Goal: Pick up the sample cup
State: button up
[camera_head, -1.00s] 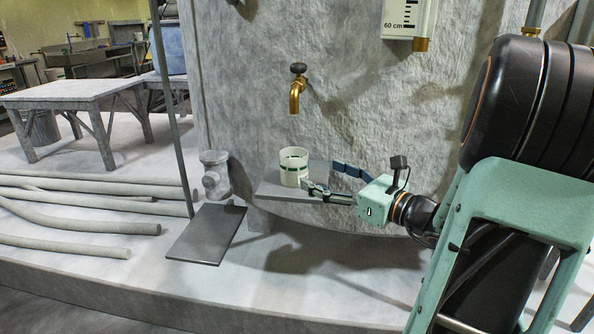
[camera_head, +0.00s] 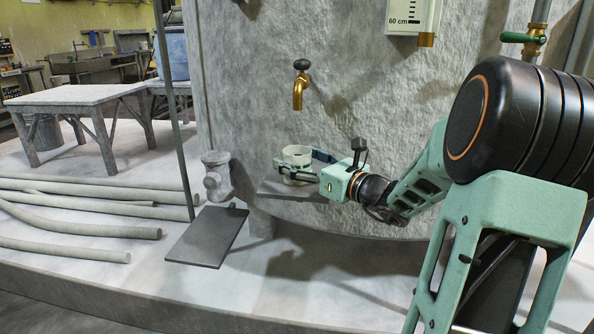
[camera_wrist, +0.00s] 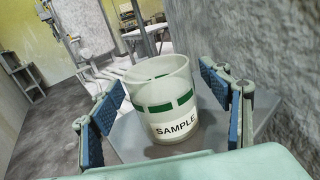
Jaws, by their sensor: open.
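The sample cup (camera_wrist: 163,100) is a translucent white cup with green bands and a label reading "SAMPLE". It stands upright on a small grey shelf (camera_head: 290,189) fixed to the stone wall, below the brass tap (camera_head: 298,92). In the head view the cup (camera_head: 297,155) shows partly behind my gripper (camera_head: 298,169). In the wrist view the blue-padded fingers of my gripper (camera_wrist: 165,105) are spread on both sides of the cup. Gaps show between each finger and the cup's wall, so the cup is between the fingers but not clamped.
The stone wall rises close behind the shelf. A gauge marked 60 cm (camera_head: 412,17) hangs at upper right. A dark flat plate (camera_head: 207,236) and a grey pipe fitting (camera_head: 217,176) are left of the shelf. Long pipes (camera_head: 80,215) lie farther left, near a table (camera_head: 75,96).

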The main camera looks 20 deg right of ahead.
jog(key=shift+c, duration=0.7)
jog(key=shift+r, duration=0.1)
jog(key=c, duration=1.4)
